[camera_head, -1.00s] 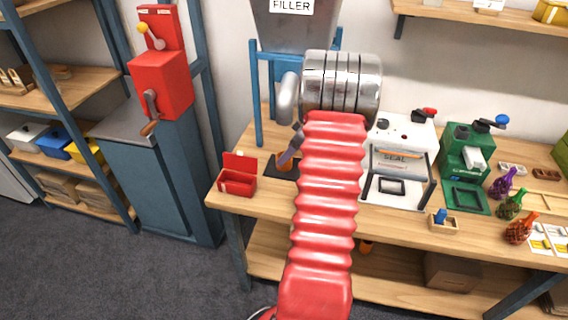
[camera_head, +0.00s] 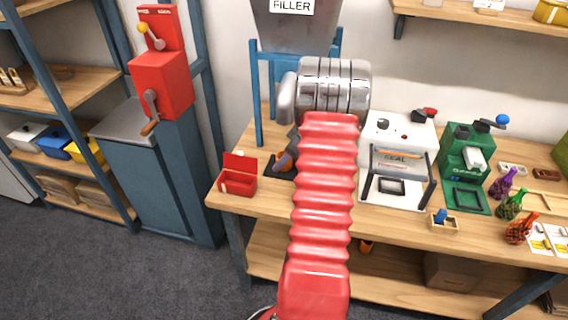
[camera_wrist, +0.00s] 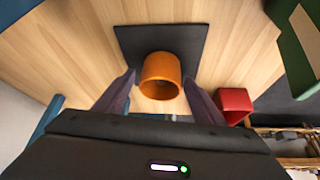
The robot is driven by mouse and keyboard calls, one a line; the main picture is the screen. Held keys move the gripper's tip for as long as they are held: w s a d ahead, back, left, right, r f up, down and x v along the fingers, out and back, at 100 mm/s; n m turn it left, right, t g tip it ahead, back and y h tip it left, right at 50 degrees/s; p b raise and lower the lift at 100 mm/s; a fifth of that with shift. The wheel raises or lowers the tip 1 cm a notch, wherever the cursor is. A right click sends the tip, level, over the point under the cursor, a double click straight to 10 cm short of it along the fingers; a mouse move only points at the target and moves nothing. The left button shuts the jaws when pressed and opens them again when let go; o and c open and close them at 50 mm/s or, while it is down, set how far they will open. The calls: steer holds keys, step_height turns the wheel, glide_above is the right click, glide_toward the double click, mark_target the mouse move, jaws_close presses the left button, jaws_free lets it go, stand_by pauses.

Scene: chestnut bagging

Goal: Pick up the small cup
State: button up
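The small orange cup (camera_wrist: 160,77) is in the middle of the wrist view, at the black mat (camera_wrist: 128,36) on the wooden table. Its open mouth faces my camera. My gripper (camera_wrist: 159,80) is open, with one dark finger on each side of the cup. The right fingertip looks close to the cup wall; I cannot tell if it touches. In the head view my arm hides most of the gripper, and a grey finger shows over the black mat (camera_head: 273,166). The cup is hard to make out there.
An open red box (camera_head: 238,184) stands left of the mat; it shows at the right in the wrist view (camera_wrist: 234,100). The filler's blue frame (camera_head: 255,95) stands behind. A white sealer (camera_head: 398,195) and a green machine (camera_head: 468,165) stand right of my arm.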

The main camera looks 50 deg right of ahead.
steer(key=c, duration=1.5)
steer(key=shift+r, duration=0.1)
